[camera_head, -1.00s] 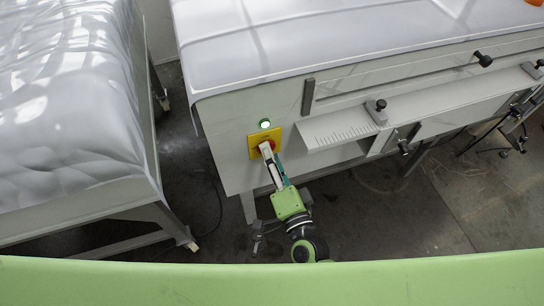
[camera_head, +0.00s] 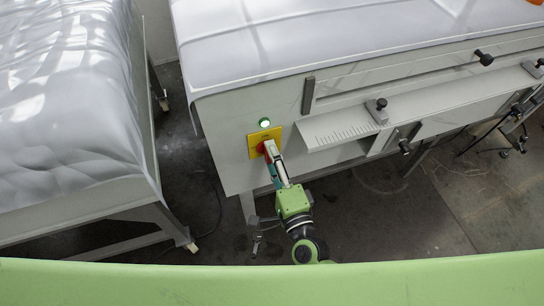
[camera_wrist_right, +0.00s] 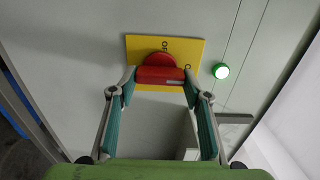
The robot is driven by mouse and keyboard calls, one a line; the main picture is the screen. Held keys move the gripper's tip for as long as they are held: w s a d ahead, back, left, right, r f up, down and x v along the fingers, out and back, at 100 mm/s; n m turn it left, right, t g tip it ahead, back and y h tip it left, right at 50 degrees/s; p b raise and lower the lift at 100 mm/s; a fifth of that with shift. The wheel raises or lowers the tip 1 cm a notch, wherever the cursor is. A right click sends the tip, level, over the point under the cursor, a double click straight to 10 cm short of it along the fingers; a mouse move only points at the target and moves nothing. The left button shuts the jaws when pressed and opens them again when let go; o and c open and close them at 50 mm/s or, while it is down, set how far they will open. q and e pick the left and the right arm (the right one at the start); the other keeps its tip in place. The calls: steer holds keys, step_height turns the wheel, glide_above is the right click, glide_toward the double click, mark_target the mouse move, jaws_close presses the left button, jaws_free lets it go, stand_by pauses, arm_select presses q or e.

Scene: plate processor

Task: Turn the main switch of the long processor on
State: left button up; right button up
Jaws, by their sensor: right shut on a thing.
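The main switch is a red knob (camera_head: 262,147) on a yellow plate (camera_head: 254,137) at the left end of the long processor's front panel (camera_head: 225,160). In the right wrist view the red knob (camera_wrist_right: 160,74) lies between the two fingertips, its grip bar running across them, with black lettering on the plate (camera_wrist_right: 195,50). My right gripper (camera_head: 270,152) is shut on the knob, one fingertip on each side of it. The gripper covers part of the knob in the head view. My left gripper is not in view.
A green lamp (camera_head: 264,122) glows just above the switch and also shows in the right wrist view (camera_wrist_right: 221,71). A ruled shelf (camera_head: 335,128) juts out to the right. A covered table (camera_head: 70,110) stands to the left, with a floor gap between.

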steer(key=o, duration=1.1)
steer(key=v, duration=1.2)
